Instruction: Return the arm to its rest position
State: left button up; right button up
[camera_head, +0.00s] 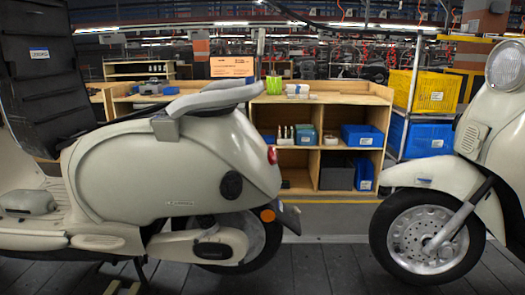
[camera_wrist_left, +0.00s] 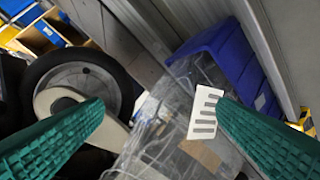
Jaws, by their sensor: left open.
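My left gripper (camera_wrist_left: 162,104) shows in the left wrist view as two green ribbed fingers spread wide apart. Nothing is held between them. A white slotted piece (camera_wrist_left: 204,112) shows beside the right-hand finger, over clear plastic wrapping (camera_wrist_left: 165,125); whether the finger touches it I cannot tell. Neither gripper shows in the head view. My right gripper is in neither view.
A cream scooter (camera_head: 165,165) fills the left of the head view, and a second one (camera_head: 500,130) stands at right on the slat conveyor (camera_head: 335,268). Behind are a wooden shelf (camera_head: 345,97) and blue and yellow bins (camera_head: 425,92). A blue bin (camera_wrist_left: 225,60) shows in the wrist view.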

pick_arm(q)
jog(key=s+a+f+n+g, duration=0.2)
jog(key=s+f+n+g, duration=0.6)
jog(key=s+f+n, duration=1)
jog(key=s+d+f+n+g+h+p, duration=0.1)
jog(key=s+f+n+g, duration=0.15)
jog(key=s, duration=0.25)
jog(key=s+d+f+n+g+h, duration=0.1)
jog(key=s+d+f+n, duration=0.15)
jog(key=s, duration=0.25)
jog(key=s+a+r+p, duration=0.3)
jog(key=s+r+p, duration=0.2)
jog(key=s+p, duration=0.5)
jog(key=shift+s+g+p, duration=0.15)
jog(key=shift+g+p, duration=0.2)
jog(key=shift+p, duration=0.85)
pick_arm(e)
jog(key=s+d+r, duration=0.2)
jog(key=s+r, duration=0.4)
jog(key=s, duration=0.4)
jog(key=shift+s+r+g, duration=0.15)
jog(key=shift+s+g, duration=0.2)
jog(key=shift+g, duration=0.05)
